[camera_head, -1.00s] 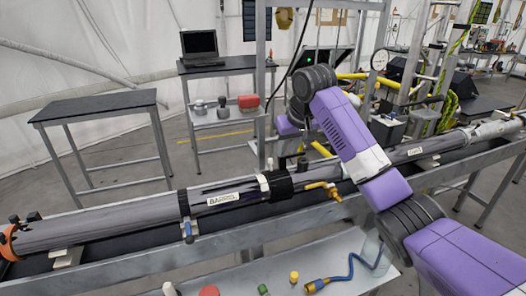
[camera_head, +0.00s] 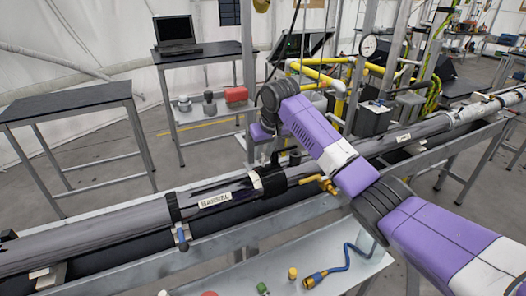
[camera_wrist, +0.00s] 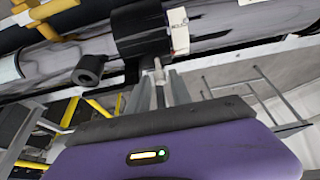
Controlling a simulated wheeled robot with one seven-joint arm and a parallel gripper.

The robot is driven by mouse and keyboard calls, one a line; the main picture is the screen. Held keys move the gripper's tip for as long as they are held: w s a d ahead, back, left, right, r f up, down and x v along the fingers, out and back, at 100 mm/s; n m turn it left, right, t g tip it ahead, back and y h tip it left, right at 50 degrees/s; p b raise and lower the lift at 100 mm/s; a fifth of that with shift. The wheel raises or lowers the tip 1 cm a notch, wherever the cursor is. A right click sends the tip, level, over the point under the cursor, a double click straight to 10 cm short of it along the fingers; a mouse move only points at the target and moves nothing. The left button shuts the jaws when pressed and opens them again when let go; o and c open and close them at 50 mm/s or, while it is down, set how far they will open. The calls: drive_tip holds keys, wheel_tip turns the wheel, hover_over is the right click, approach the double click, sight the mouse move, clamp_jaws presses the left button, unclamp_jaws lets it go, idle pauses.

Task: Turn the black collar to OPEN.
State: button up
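The black collar (camera_head: 271,182) sits around the long grey barrel (camera_head: 110,232), to the right of the BARREL label (camera_head: 215,200). In the wrist view the collar (camera_wrist: 140,30) is at the top centre, with a white marked tab (camera_wrist: 178,30) at its right edge; I cannot read its lettering. A pale pin (camera_wrist: 159,75) stands out below the collar. My gripper (camera_wrist: 159,88) has its grey fingers on either side of this pin, seemingly apart; contact is unclear. In the head view my gripper is at the collar's far side, its fingers mostly hidden.
A brass valve (camera_head: 328,185) is on the barrel right of the collar, and a blue-handled clamp (camera_head: 181,236) hangs to its left. A black cylindrical knob (camera_wrist: 88,70) is close left of my fingers. Yellow pipes (camera_head: 320,70) stand behind. A tray (camera_head: 375,262) lies in front.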

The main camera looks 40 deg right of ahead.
drive_tip(key=shift+w+f, duration=0.1)
drive_tip(key=shift+f, duration=0.2)
clamp_jaws()
idle(1.3)
